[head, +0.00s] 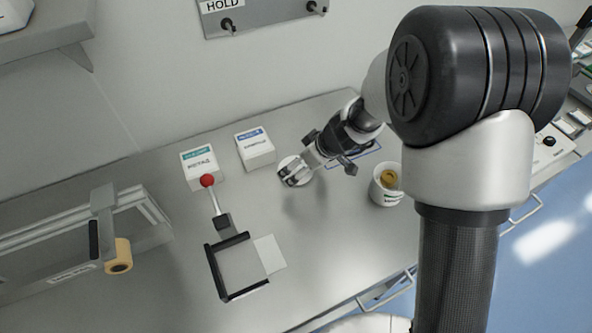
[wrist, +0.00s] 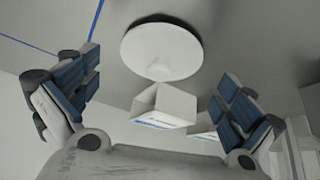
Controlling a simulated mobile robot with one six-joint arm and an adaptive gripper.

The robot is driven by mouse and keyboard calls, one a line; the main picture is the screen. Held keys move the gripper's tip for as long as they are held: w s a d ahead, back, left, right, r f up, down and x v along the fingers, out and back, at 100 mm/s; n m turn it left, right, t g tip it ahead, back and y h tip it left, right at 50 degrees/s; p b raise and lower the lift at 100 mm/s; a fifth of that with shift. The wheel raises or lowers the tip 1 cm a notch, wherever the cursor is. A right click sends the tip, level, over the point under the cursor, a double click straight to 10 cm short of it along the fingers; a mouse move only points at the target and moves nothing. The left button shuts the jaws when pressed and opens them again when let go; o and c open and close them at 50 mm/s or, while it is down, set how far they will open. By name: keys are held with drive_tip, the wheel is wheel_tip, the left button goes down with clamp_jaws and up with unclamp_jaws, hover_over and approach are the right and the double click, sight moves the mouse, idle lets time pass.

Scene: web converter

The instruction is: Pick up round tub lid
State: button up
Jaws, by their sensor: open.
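The round tub lid (wrist: 161,48) is a flat white disc, seen nearly face-on at the top middle of the wrist view. In the head view, the lid (head: 285,161) shows only in part, behind my fingers on the metal bench. My gripper (wrist: 158,78) is open, with its blue-padded fingers spread wide to the left and right. Nothing is between the fingers. In the head view, my gripper (head: 292,174) is over or beside the lid; I cannot tell whether it touches it. An open white tub (head: 387,186) with yellowish contents stands to the right.
Two white boxes, one with a green label (head: 200,165) and one with a blue label (head: 256,150), stand left of my gripper. A red-knobbed lever (head: 208,181) and a black corner frame (head: 238,268) are nearer. Bench surface (head: 325,240) in front of the gripper is clear.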

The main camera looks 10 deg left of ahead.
drive_tip(key=x, duration=0.2)
drive_tip(key=shift+w+a+f, duration=0.1)
drive_tip(key=shift+f, duration=0.15)
drive_tip(key=shift+c, duration=0.6)
drive_tip(key=c, duration=0.8)
drive_tip(key=shift+o, duration=0.2)
drive_tip(key=shift+r, duration=0.1)
